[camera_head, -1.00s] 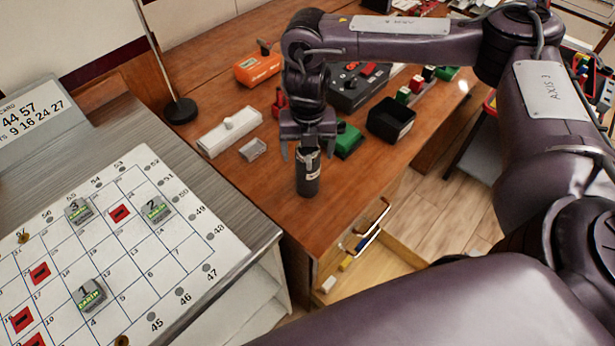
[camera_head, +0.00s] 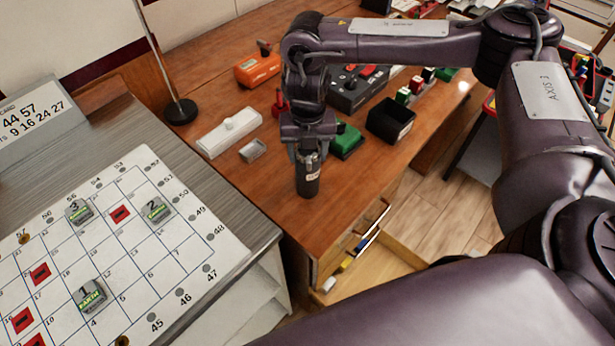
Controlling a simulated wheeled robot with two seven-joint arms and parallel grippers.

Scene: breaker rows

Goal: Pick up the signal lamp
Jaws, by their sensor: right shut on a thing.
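A dark upright cylinder with a small pale label, which I take to be the signal lamp (camera_head: 308,181), stands near the front edge of the wooden desk. My right gripper (camera_head: 308,153) points down over it, and its fingers are shut on the cylinder's upper part. The fingers and wrist hide the top of the cylinder. Its lower end appears to be on the desk top, with no clear gap below it. My left gripper is not in view.
A green block (camera_head: 347,141) and a black open box (camera_head: 390,120) stand right of the gripper. A white switch unit (camera_head: 229,134) and a small grey box (camera_head: 252,150) lie left. An open drawer (camera_head: 385,262) is below the desk edge. A numbered board (camera_head: 150,262) lies at left.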

